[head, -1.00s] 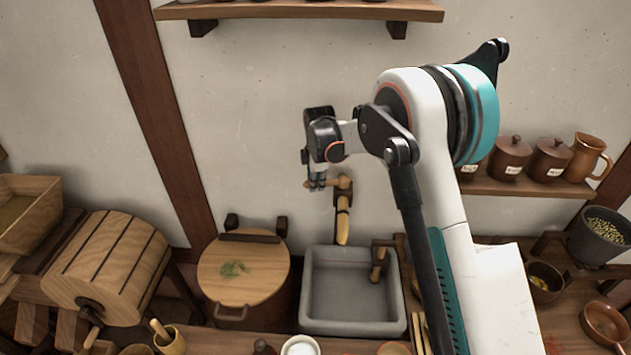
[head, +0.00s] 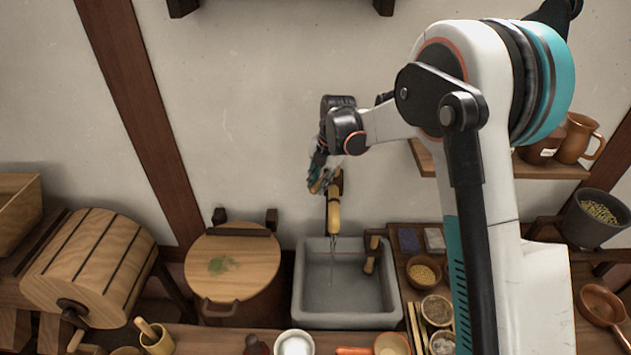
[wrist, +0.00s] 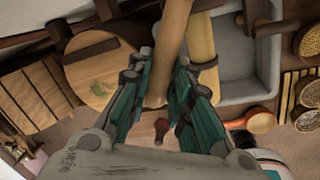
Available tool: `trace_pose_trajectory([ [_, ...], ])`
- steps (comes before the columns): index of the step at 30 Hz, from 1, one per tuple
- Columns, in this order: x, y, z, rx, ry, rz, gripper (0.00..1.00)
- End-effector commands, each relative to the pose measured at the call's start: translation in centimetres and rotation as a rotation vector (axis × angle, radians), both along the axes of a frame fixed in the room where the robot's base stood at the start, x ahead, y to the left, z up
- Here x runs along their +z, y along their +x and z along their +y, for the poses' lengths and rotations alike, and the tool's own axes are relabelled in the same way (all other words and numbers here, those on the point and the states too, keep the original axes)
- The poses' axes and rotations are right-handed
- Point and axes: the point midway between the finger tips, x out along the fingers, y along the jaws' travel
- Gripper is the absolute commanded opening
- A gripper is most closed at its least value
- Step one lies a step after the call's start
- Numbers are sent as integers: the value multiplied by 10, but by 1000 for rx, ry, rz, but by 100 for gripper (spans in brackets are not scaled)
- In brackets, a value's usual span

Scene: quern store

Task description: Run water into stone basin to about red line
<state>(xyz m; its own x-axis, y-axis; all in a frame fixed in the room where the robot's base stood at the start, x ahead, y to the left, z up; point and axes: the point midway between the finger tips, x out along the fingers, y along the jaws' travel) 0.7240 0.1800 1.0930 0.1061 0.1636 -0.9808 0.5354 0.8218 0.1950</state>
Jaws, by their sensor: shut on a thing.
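The grey stone basin (head: 345,320) stands below the wall, under a wooden tap spout (head: 333,218). A thin stream of water (head: 332,262) falls from the spout into it. I cannot make out a red line or the water level. My gripper (head: 321,184) is at the top of the tap, shut on the wooden tap handle, which it largely covers in the head view. In the wrist view, the handle (wrist: 172,45) runs between my gripper's fingers (wrist: 160,85), left of the spout (wrist: 201,60) and the basin (wrist: 235,68).
A round wooden lid (head: 225,262) covers a tub left of the basin. Bowls of grain (head: 424,272) stand to the right, and a white cup (head: 294,343) is in front.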

Motion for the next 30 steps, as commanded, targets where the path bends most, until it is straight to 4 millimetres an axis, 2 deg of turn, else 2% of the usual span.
trace_pose_trajectory([
  [20, 0, -2, -5, 62, -1, -1, 0],
  [21, 0, -2, -5, 62, -1, -1, 26],
  [23, 0, -2, -5, 62, -1, -1, 40],
  [30, 0, -2, -5, 62, -1, -1, 40],
])
